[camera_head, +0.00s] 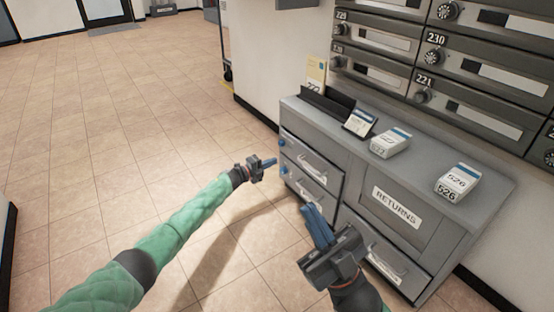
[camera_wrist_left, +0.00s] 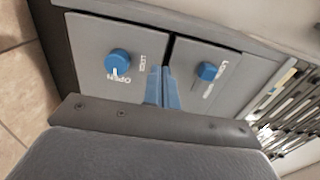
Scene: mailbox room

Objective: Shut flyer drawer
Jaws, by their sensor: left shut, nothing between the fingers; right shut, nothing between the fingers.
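The grey cabinet (camera_head: 352,180) has an upper left drawer (camera_head: 300,149) and a lower left drawer (camera_head: 291,184), each with a blue knob and a pull handle. I cannot read their labels, so I cannot tell which is the flyer drawer, nor how far either stands out. In the left wrist view two grey fronts carry blue knobs (camera_wrist_left: 118,62) and (camera_wrist_left: 206,71), with a dark gap between them. My left gripper (camera_head: 270,162) is shut and empty, just left of these drawers; its blue fingers (camera_wrist_left: 162,88) show before the gap. My right gripper (camera_head: 312,213) is shut and empty before the cabinet, partly hiding the lower fronts.
A RETURNS panel (camera_head: 397,207) and a lower right drawer (camera_head: 398,264) are on the right. Card stacks (camera_head: 391,142) and (camera_head: 457,182) and a black tray (camera_head: 327,103) stand on top. Mailboxes (camera_head: 460,65) line the wall behind. The tiled floor (camera_head: 130,130) to the left is clear.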

